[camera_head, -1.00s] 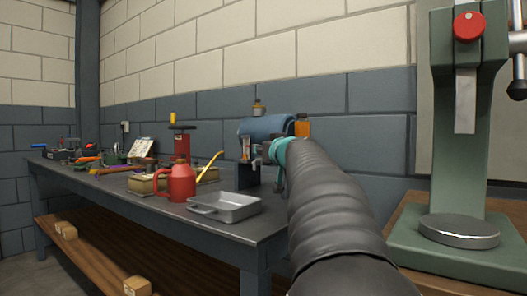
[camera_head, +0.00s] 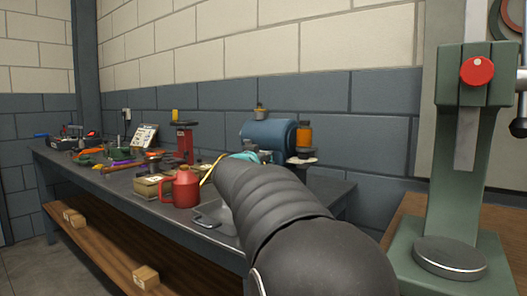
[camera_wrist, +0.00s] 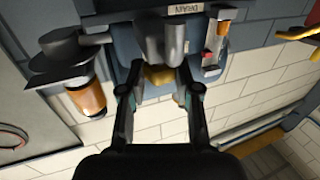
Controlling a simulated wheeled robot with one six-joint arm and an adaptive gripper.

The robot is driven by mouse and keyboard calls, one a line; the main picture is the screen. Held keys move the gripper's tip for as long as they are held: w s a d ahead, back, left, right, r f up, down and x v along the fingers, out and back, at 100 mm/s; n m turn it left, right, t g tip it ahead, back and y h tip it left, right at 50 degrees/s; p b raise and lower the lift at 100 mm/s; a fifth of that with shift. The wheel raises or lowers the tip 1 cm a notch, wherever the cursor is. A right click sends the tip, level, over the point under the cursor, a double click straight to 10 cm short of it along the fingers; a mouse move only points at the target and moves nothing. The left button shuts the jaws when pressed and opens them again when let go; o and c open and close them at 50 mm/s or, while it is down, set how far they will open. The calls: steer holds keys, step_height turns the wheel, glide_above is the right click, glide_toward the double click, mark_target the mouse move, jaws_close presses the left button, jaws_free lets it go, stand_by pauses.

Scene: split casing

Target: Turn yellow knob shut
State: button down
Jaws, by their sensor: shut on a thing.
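The yellow knob (camera_wrist: 158,74) shows in the wrist view, below a pale metal pipe and a plate lettered DRAIN (camera_wrist: 184,8). My gripper (camera_wrist: 160,90) has one finger on each side of the knob and is shut on it. The knob's turn angle is hard to read. In the head view the knob and my fingers are hidden behind my dark arm, near the blue tank (camera_head: 268,135) on the bench.
A red can (camera_head: 186,188) and a grey tray (camera_head: 207,214), partly hidden by my arm, stand on the bench (camera_head: 335,188). An orange jar (camera_head: 304,137) is right of the tank. A green press (camera_head: 455,170) stands at right. Tools crowd the far left.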

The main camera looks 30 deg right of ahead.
steer(key=m+g+h, duration=0.1)
steer(key=m+g, duration=0.1)
steer(key=g, duration=0.1)
steer(key=m+g+h, duration=0.1)
steer(key=shift+w+a+g+h, duration=0.15)
steer(key=shift+w+g+h, duration=0.15)
steer(key=shift+r+m+g+h, duration=0.1)
steer(key=shift+m+g+h, duration=0.4)
steer(key=shift+m+g, duration=1.35)
steer(key=shift+g, duration=0.45)
steer(key=c, duration=1.1)
jaws_free()
steer(key=s+a, duration=0.1)
steer(key=a, duration=1.1)
steer(key=shift+s, duration=0.1)
